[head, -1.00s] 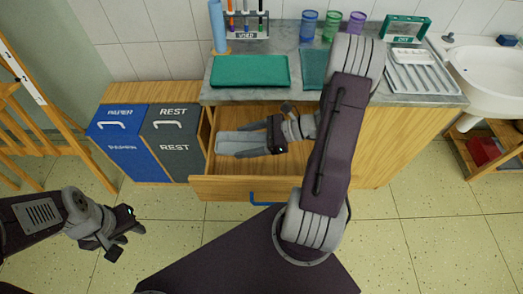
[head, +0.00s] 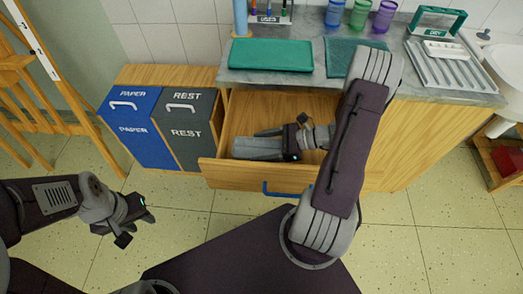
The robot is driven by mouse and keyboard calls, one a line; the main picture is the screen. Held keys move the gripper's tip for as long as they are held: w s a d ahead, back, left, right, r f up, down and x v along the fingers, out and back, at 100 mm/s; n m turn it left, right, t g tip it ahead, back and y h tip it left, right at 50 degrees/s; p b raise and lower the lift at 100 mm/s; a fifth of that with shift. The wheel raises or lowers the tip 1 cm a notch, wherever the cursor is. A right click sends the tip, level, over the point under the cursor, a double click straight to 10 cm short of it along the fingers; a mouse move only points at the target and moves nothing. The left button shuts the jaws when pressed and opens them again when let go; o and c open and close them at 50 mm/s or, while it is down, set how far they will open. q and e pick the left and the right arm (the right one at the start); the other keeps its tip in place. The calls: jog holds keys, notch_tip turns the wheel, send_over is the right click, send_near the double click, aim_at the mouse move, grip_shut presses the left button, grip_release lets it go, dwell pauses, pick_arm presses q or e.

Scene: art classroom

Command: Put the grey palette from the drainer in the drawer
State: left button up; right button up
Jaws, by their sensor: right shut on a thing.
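The grey palette (head: 258,148) lies flat inside the open wooden drawer (head: 250,176), close behind its front panel. My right gripper (head: 272,143) reaches into the drawer from the right and is shut on the palette. I cannot tell whether the palette touches the drawer floor. My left gripper (head: 138,222) is open and empty, over the floor left of the drawer. The drainer (head: 455,66) stands on the counter at the right, with a white item in it.
A blue paper bin (head: 138,137) and a grey rest bin (head: 184,135) stand left of the drawer. The counter holds a green tray (head: 271,55), a green mat (head: 345,55) and several cups (head: 358,15). The drawer has a blue handle (head: 285,191).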

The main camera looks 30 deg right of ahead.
jog(key=shift+f, duration=0.95)
pick_arm(q)
jog(key=shift+f, duration=0.35)
pick_arm(e)
jog(key=shift+r, duration=0.1)
jog(key=shift+f, duration=0.2)
jog(key=o, duration=1.4)
pick_arm(q)
jog(key=shift+f, duration=0.1)
pick_arm(e)
jog(key=shift+r, duration=0.1)
